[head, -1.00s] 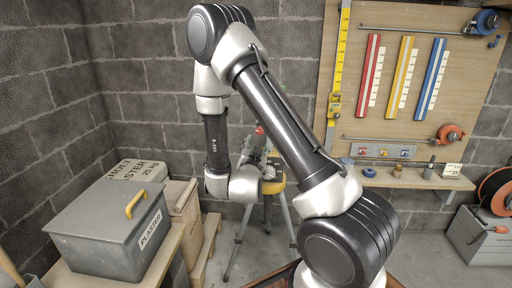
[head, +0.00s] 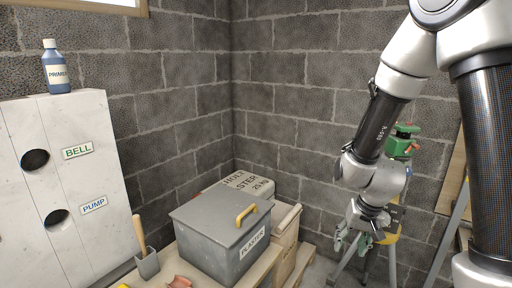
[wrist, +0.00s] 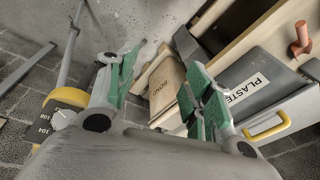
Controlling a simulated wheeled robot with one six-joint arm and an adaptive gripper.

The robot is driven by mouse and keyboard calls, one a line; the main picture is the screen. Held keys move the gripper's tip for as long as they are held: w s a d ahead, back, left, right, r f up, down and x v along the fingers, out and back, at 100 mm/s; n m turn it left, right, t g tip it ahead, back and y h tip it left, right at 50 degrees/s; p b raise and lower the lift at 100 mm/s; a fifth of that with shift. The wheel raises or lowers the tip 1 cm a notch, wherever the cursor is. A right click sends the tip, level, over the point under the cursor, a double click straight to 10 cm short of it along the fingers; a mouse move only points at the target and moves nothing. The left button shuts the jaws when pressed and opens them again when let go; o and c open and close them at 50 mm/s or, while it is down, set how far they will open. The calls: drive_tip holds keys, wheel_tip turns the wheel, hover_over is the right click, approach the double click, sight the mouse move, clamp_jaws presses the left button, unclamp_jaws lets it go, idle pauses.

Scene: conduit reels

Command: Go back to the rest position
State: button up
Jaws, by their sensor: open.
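My gripper (head: 358,240) hangs at the end of my bent arm on the right of the head view, pointing down. It is beside the yellow-topped tripod (head: 391,231) and right of the grey plaster box. In the wrist view my gripper (wrist: 163,82) shows two green-padded fingers spread apart with nothing between them. Beyond them are the floor and a wooden crate (wrist: 166,87). No rest position is marked in either view.
The grey plaster box (head: 212,232) with a yellow handle stands on a bench. Left of it are a trowel (head: 146,262) and a white block (head: 75,180) with two holes, labelled BELL and PUMP, bearing a blue primer bottle (head: 56,68). A green instrument (head: 402,140) stands behind my arm.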

drive_tip(key=s+d+r, duration=0.3)
drive_tip(key=s+r, duration=0.2)
drive_tip(key=r, duration=0.3)
drive_tip(key=s+d+r+n+t, duration=0.1)
drive_tip(key=s+d+r, duration=0.2)
drive_tip(key=s+r, duration=0.2)
drive_tip(key=s+d+r+n+t+h, duration=0.1)
drive_tip(key=s+d+r, duration=0.2)
drive_tip(key=r, duration=0.9)
drive_tip(key=s, duration=0.3)
drive_tip(key=shift+d, duration=0.2)
